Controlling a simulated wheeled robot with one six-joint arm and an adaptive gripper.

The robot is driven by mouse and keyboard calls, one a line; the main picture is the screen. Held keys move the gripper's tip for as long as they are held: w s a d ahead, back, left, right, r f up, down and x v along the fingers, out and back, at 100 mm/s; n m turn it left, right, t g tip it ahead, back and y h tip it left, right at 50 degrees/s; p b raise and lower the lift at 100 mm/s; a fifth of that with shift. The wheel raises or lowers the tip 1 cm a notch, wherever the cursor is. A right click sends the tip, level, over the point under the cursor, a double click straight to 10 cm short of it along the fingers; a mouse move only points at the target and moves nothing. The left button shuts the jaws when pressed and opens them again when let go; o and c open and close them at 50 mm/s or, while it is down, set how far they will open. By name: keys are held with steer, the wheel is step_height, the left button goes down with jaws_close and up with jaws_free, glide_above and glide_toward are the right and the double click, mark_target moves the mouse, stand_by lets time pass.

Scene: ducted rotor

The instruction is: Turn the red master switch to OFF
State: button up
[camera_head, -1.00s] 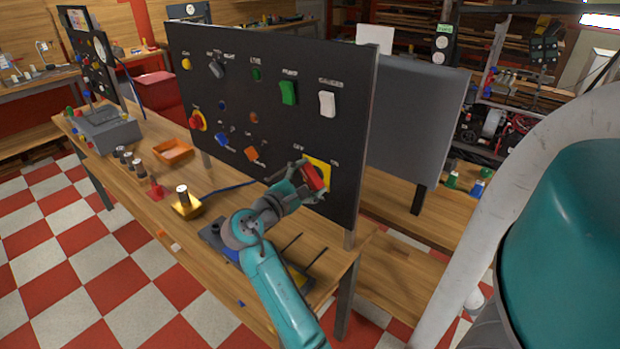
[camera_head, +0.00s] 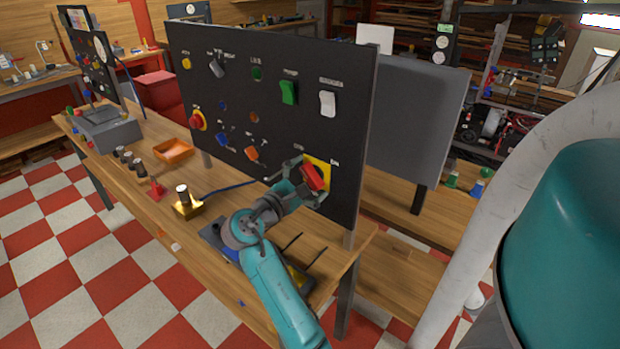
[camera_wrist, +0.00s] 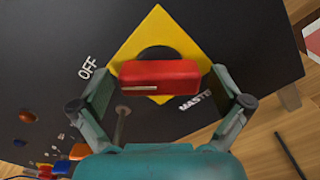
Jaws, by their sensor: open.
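The red master switch (camera_head: 313,178) is a bar handle on a yellow diamond plate (camera_head: 322,164), low on the right of the black panel. In the head view the handle is tilted. In the wrist view the red handle (camera_wrist: 160,74) lies level across a dark round hub, with a white line near its left end. The OFF label (camera_wrist: 87,68) is up and left of it. My gripper (camera_head: 304,183) is open, also in the wrist view (camera_wrist: 160,90), its fingers spread at either end of the handle with gaps showing. Part of the MASTER label is hidden by a finger.
The black panel (camera_head: 270,60) stands on a wooden bench (camera_head: 130,200) and holds other switches, including a red knob (camera_head: 196,121) and an orange one (camera_head: 251,153). A gold-based post (camera_head: 186,208) and orange tray (camera_head: 174,150) sit on the bench. A grey board (camera_head: 410,120) stands behind.

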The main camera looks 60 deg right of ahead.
steer(key=v, duration=1.2)
stand_by(0.5)
